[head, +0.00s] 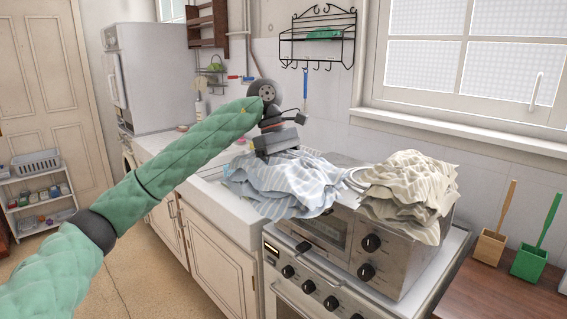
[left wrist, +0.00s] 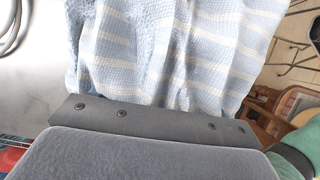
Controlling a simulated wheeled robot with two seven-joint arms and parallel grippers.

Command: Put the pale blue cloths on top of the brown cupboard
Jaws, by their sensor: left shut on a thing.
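A pale blue, white-striped cloth (head: 285,185) hangs bunched beside and partly in front of the left end of the metal oven on the stove. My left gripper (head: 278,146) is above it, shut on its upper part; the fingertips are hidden. The cloth also fills the left wrist view (left wrist: 170,55), just beyond the dark gripper edge (left wrist: 150,120). I cannot tell whether the cloth still touches the oven or sink. Only one blue cloth can be made out. My right gripper is not in view.
A metal countertop oven (head: 375,245) stands on the stove (head: 300,285), with beige striped cloths (head: 408,185) on top at its right. A white sink (head: 225,210) lies left. A black wall rack (head: 318,40) hangs behind. A brown wooden top (head: 490,295) with brush holders is at right.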

